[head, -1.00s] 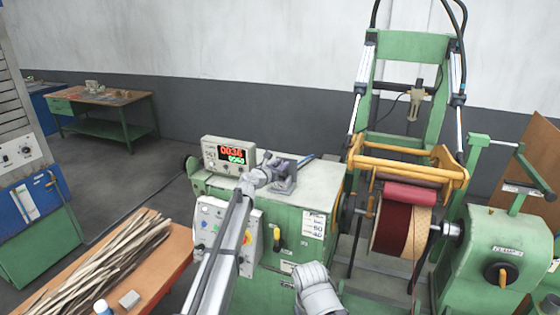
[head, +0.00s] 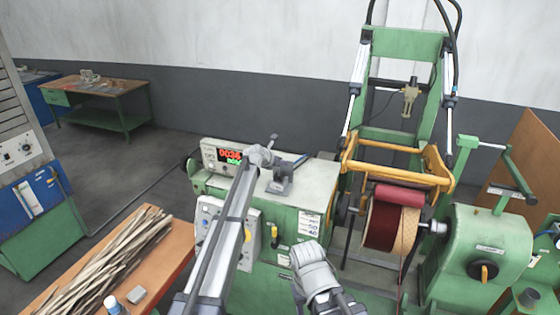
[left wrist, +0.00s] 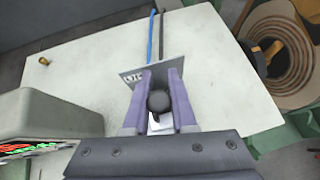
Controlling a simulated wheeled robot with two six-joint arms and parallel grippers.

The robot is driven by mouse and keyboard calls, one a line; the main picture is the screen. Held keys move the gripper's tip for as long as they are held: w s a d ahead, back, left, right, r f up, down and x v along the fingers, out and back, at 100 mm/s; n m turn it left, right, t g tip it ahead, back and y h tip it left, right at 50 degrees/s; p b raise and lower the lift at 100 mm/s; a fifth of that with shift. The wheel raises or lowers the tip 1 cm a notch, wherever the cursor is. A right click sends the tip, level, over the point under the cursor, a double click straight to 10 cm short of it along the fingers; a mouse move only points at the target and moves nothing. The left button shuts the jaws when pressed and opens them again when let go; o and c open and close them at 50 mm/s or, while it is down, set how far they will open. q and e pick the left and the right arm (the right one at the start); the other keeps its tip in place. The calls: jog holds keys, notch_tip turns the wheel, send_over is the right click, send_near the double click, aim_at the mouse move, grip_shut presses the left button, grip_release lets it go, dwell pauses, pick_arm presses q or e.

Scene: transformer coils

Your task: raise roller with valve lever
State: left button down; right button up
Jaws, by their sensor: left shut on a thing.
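The valve lever (left wrist: 158,101) has a black knob and stands on a grey valve block (head: 281,184) on the green cabinet top. My left gripper (head: 272,150) is at the lever. In the left wrist view its two purple-grey fingers (left wrist: 158,104) are on either side of the knob, shut on it. The red roller (head: 401,195) hangs from a yellow frame (head: 398,172), just above the dark red and tan coil (head: 382,224). I cannot tell if it touches the coil. My right arm shows low in the head view; its gripper is out of sight.
A display box (head: 222,153) with lit digits stands left of the valve on the cabinet top (head: 310,182). An orange table (head: 170,250) with wooden strips (head: 110,262) is at the lower left. A green clamp stand (head: 480,250) is right of the coil.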

pick_arm(q)
jog(key=shift+w, duration=0.1)
jog(key=c, duration=0.7)
grip_release()
jog(key=shift+c, duration=0.2)
